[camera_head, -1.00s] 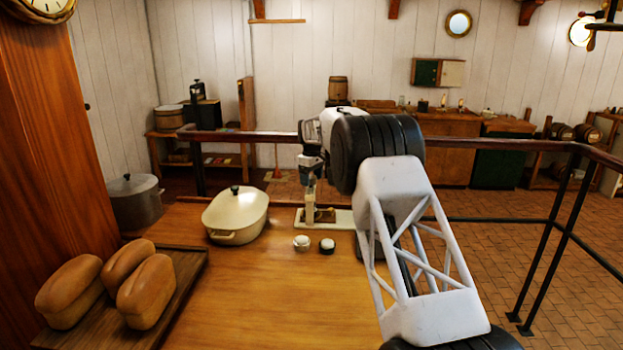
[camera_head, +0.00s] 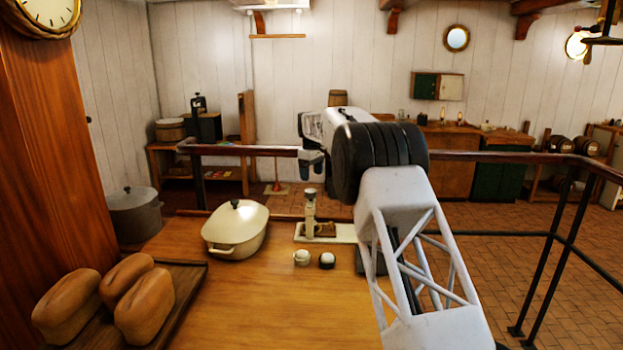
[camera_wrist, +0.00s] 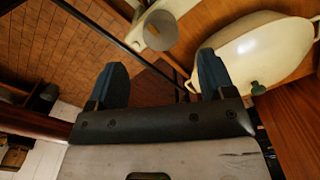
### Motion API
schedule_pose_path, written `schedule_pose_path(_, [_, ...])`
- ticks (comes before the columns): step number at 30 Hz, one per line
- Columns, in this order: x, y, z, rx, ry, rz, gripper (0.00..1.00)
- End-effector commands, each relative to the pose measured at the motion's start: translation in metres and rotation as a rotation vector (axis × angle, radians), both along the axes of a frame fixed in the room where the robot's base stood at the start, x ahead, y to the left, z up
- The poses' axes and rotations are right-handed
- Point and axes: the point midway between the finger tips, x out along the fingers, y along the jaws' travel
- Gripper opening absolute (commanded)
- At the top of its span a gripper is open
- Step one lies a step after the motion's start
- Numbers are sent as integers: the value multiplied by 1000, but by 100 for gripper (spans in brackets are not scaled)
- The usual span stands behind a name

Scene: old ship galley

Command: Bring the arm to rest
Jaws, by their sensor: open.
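My gripper (camera_head: 312,168) is raised above the far edge of the wooden table. It is open and empty, and its two blue fingers show apart in the wrist view (camera_wrist: 163,82). Below it in the head view, a small upright metal and pale device (camera_head: 310,214) stands on a white board (camera_head: 343,233) and is apart from the fingers. In the wrist view a round grey top (camera_wrist: 160,30) shows just beyond the fingers.
A cream lidded pot (camera_head: 236,230) stands left of the board. Two small round pieces, one white (camera_head: 301,257) and one dark-sided (camera_head: 327,260), sit in front. Bread loaves (camera_head: 145,307) lie on a wooden board at left. A dark railing (camera_head: 470,156) runs behind the table.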

Motion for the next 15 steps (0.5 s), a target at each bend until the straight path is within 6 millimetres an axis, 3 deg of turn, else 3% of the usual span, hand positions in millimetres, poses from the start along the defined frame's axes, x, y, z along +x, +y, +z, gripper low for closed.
schedule_pose_path(15, [-4, -4, 6, 1, -3, -9, 76])
